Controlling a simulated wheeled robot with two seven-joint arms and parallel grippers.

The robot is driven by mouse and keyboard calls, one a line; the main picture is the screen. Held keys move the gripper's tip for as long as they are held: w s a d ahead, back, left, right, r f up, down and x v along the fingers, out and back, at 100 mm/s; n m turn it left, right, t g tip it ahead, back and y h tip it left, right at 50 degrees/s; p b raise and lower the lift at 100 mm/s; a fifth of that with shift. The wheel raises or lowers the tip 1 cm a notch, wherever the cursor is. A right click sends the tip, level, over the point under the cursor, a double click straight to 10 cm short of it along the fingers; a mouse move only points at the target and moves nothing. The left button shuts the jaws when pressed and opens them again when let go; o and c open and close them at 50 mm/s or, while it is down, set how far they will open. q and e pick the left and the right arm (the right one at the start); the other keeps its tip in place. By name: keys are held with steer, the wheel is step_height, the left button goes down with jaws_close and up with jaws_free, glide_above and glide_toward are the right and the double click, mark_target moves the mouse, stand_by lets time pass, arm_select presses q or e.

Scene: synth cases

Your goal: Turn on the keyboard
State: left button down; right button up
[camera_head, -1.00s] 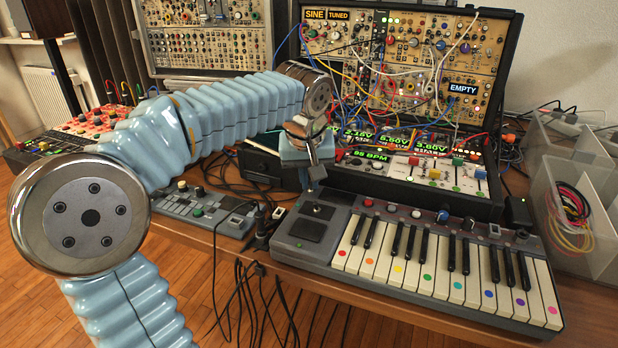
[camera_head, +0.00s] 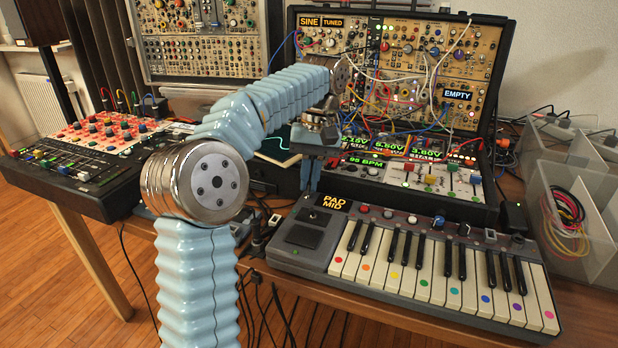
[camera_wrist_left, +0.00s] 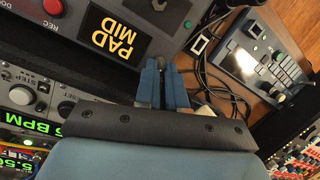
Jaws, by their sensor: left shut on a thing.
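The keyboard (camera_head: 425,275) stands on the wooden table, its piano keys marked with coloured dots. Its small display (camera_head: 330,203) is lit and reads "PAD MID"; the display also shows in the left wrist view (camera_wrist_left: 115,33). My left gripper (camera_head: 311,184) points down at the back edge of the keyboard, near its left corner, behind the display. In the left wrist view its two fingers (camera_wrist_left: 160,68) are close together beside the display panel. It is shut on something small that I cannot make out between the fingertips. My right gripper is not in view.
A modular synth case (camera_head: 402,75) with many patch cables stands behind the keyboard. A mixer (camera_head: 85,165) is at the left, and clear bins with coloured cables (camera_head: 565,222) are at the right. Loose black cables hang off the table front, left of the keyboard.

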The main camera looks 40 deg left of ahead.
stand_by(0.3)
arm_select(q)
steer(key=c, duration=1.2)
jaws_free()
steer(key=shift+s, duration=0.1)
